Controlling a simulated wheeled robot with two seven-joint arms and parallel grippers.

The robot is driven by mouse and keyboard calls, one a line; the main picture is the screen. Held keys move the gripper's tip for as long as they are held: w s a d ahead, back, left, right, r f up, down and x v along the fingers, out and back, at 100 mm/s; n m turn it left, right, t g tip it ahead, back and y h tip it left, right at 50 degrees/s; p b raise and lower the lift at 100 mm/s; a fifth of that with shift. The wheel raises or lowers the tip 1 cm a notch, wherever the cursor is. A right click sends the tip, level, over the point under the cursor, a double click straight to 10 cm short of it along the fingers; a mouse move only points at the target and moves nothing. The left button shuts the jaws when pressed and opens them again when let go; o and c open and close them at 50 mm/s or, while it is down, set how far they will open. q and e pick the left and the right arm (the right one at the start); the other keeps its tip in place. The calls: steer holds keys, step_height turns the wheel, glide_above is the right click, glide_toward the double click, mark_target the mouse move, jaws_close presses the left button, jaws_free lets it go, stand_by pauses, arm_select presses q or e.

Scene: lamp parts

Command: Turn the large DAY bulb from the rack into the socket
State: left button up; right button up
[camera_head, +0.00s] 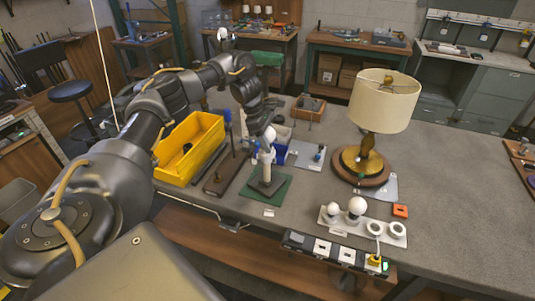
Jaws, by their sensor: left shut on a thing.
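My left gripper (266,146) is reached out over the bench and points down at a small upright stand (266,172) on a green base (266,190). It is shut on a white bulb (270,133), whose rounded end shows between the fingers. The bulb is at the top of the stand, where the socket appears to be; I cannot tell whether it is seated or how far it is turned in. My right gripper is out of view.
A table lamp (371,160) with a cream shade stands right of the stand. A yellow bin (190,148) is on the left, near my arm. An orange block (400,211) lies by the rack, and a power strip (325,250) runs along the front edge.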

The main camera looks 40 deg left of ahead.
arm_select(q)
steer(key=shift+r+m+g+p, duration=0.15)
steer(key=shift+m+g+p, duration=0.15)
steer(key=shift+m+p, duration=0.25)
steer(key=o, duration=0.9)
steer(key=shift+f, duration=0.2)
steer(key=shift+o, duration=0.2)
steer(key=shift+r, duration=0.1)
steer(key=v, duration=1)
steer(key=shift+s+a+r, duration=0.2)
steer(key=shift+a+r, duration=0.05)
steer(key=shift+a, duration=0.1)
